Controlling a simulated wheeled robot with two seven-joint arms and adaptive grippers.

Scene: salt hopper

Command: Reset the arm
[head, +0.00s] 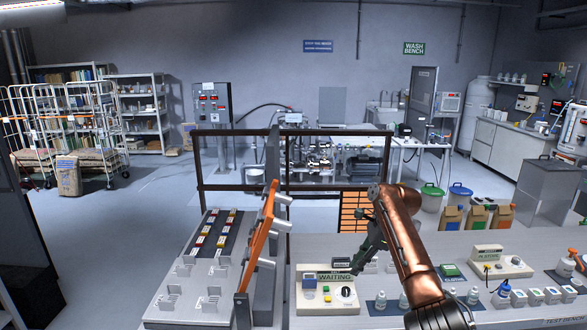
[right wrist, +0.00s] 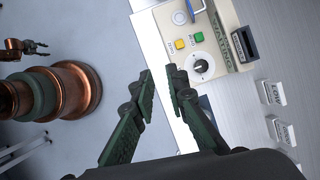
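The control console (head: 310,300) stands on the bench in the head view, with a sign reading WAITING (head: 334,277). It carries small coloured buttons and a round knob (head: 347,292); the right wrist view shows a yellow button (right wrist: 180,44), a green button (right wrist: 198,37) and the knob (right wrist: 201,66). My right gripper (head: 359,268) points down near the console's right back side. In the right wrist view its fingers (right wrist: 160,71) are apart and empty, and the console lies beyond them. A small claw-like shape (right wrist: 27,47) at the upper left there may be my left gripper; its state is unclear.
Several small bottles and labelled blocks line the bench on the right, beside a second console (head: 502,264). A dark frame (head: 230,187) stands behind the bench.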

